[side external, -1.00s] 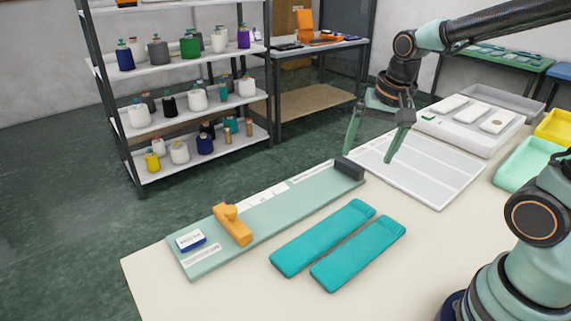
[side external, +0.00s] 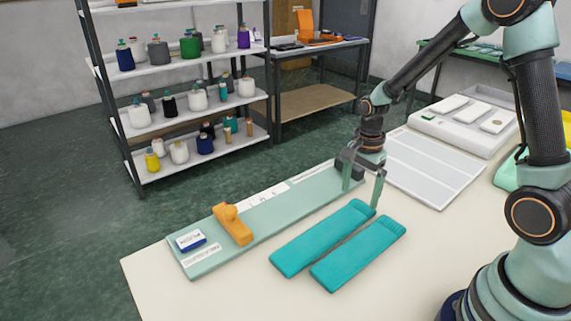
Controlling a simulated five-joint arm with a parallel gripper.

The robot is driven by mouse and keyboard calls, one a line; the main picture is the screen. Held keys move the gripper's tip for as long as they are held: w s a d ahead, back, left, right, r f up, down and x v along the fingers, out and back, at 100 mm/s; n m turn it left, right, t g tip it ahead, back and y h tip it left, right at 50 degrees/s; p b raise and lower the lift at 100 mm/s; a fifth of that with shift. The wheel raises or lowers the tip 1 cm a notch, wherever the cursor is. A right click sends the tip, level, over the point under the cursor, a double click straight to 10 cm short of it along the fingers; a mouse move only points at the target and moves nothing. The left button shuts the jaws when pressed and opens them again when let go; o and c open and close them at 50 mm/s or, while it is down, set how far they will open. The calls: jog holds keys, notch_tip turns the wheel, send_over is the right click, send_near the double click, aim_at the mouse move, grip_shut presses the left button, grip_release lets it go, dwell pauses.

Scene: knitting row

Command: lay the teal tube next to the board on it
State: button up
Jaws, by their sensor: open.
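Two flat teal tubes lie side by side on the table, both slanting up to the right. The nearer-to-board teal tube (side external: 322,239) lies just in front of the board, apart from it. The other teal tube (side external: 357,254) lies to its right. The long pale green board (side external: 285,208) carries an orange clamp-like piece (side external: 233,224) near its left end and a dark block at its far right end, now partly behind my gripper. My gripper (side external: 361,192) is open and empty, low over the far end of the nearer tube and the board's right end.
A white and blue box (side external: 190,240) sits on the board's left end. A pale lined panel (side external: 436,167) and a white tray unit (side external: 467,124) lie beyond my gripper. The table's front left is bare. A shelf (side external: 170,70) with yarn cones stands behind.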

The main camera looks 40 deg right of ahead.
aim_at(355, 211)
jog(key=shift+a+f, duration=0.2)
jog(key=shift+f, duration=2.65)
jog(key=c, duration=1)
